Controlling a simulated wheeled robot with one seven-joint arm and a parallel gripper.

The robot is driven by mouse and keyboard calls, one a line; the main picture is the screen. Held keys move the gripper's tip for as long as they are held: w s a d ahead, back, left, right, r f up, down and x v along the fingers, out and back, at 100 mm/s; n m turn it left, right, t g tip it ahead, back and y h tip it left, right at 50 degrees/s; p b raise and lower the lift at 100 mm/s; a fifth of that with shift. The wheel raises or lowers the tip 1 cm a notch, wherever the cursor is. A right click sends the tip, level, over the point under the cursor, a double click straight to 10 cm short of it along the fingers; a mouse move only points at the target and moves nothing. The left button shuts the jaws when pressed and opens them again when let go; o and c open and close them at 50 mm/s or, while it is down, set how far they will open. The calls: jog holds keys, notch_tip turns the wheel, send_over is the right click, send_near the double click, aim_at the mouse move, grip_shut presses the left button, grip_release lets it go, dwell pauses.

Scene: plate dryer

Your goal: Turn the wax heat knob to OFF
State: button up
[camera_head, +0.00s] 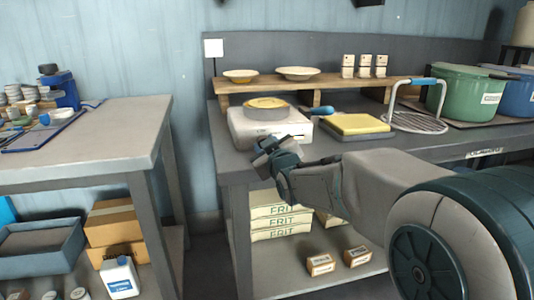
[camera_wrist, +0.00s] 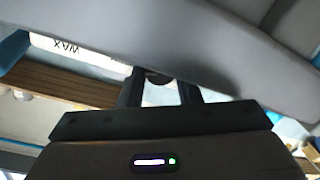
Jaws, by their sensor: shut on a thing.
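The wax heater is a white box (camera_head: 248,128) on the grey bench in the head view, with a round yellow-topped pan (camera_head: 266,103) on it. An upside-down "WAX" label (camera_wrist: 66,46) shows in the wrist view. My gripper (camera_head: 264,152) is at the heater's lower front and hides part of that front. In the wrist view my gripper (camera_wrist: 162,82) has its two dark fingers around a small dark rounded piece, apparently the knob (camera_wrist: 156,77). The gripper is shut on it. The knob's pointer and its OFF mark cannot be seen.
A yellow-topped block (camera_head: 356,124) and a wire rack with a blue handle (camera_head: 420,121) stand right of the heater. A wooden shelf (camera_head: 318,81) with two dishes is behind it. Green (camera_head: 468,92) and blue pots stand at the right. A gap separates the left table (camera_head: 110,120) from the bench.

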jog(key=shift+n+b, duration=0.7)
jog(key=shift+n, duration=0.3)
jog(key=shift+a, duration=0.1)
jog(key=o, duration=1)
jog(key=shift+c, duration=0.2)
